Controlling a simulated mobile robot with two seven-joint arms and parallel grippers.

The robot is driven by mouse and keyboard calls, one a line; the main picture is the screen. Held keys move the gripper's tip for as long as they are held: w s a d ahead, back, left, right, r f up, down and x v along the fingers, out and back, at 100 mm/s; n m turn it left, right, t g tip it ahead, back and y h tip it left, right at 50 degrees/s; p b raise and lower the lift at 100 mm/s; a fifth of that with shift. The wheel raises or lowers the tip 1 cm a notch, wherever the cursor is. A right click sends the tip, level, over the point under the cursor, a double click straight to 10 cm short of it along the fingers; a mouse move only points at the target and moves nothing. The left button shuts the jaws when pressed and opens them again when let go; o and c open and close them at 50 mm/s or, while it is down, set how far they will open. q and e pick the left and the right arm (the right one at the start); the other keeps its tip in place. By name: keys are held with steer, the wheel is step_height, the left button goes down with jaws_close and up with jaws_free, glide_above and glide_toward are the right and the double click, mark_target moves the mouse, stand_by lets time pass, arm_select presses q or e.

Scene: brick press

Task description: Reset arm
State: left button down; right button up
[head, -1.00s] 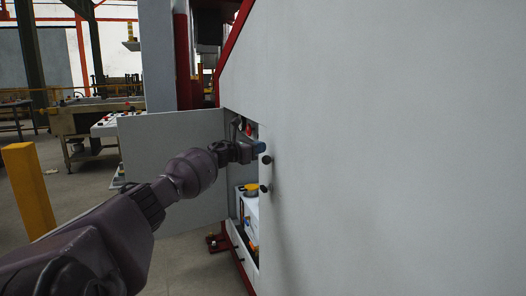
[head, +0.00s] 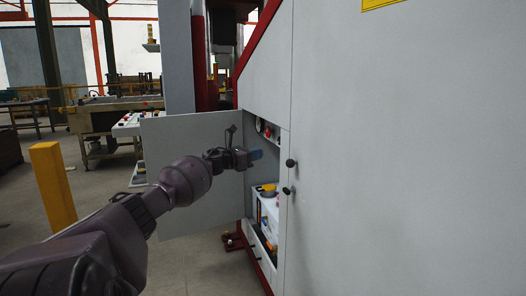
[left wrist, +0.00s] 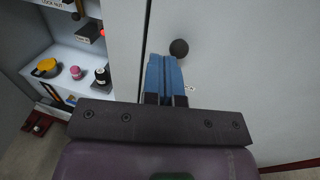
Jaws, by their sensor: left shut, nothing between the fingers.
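My left arm reaches in from the left in the head view. Its gripper (head: 256,155) is in front of the open cabinet compartment, with its blue fingers together and empty. In the left wrist view the blue fingers (left wrist: 166,76) are shut, close below a round black knob (left wrist: 179,48) on a closed grey door. In the head view two black knobs, an upper one (head: 291,163) and a lower one (head: 286,191), show to the right of the gripper. My right gripper is in neither view.
A grey door (head: 190,205) stands open to the left of the compartment. Inside, a white shelf (left wrist: 85,62) holds a yellow item (left wrist: 46,68), a pink item (left wrist: 76,73) and a dark item (left wrist: 102,76). A yellow post (head: 52,188) stands at left, with free floor between.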

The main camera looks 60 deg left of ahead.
arm_select(q)
steer(key=s, duration=0.3)
steer(key=shift+s+a+p, duration=0.3)
steer(key=shift+a+p, duration=0.05)
steer(key=shift+a, duration=0.05)
